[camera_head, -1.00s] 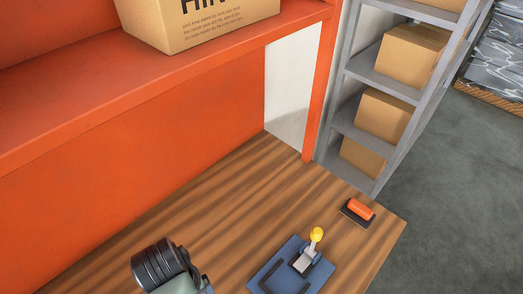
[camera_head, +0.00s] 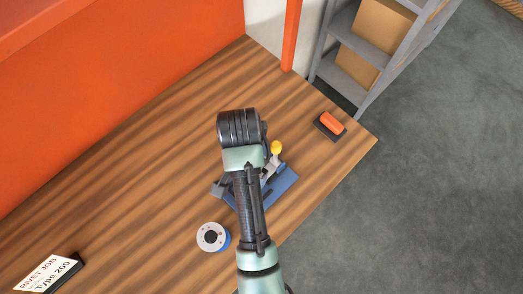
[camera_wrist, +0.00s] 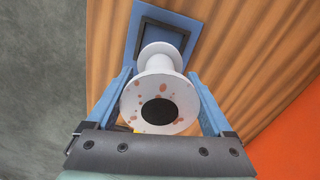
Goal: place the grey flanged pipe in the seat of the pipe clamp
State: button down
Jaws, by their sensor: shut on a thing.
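The grey flanged pipe (camera_wrist: 160,88) is pale, with brownish spots on its near flange and a dark round bore. In the wrist view it sits between the two blue fingers of my gripper (camera_wrist: 159,76), which is shut on it. The pipe clamp (camera_head: 282,188) has a blue base plate and a yellow-knobbed lever (camera_head: 276,148). In the wrist view, the blue plate with a black frame (camera_wrist: 164,20) lies beyond the pipe's far flange. My arm covers part of the clamp in the head view and hides the gripper and pipe there. Whether the pipe touches the seat cannot be told.
A white-topped blue spool (camera_head: 212,237) stands left of my arm on the wooden bench (camera_head: 140,170). An orange-handled block (camera_head: 330,123) lies near the bench's right corner. A sign (camera_head: 47,274) is at the front left. The bench's left middle is clear.

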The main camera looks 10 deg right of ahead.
notch_tip(320, 180, down, 9)
jog(key=shift+f+p, duration=0.15)
jog(key=shift+p, duration=0.3)
jog(key=shift+f, duration=0.15)
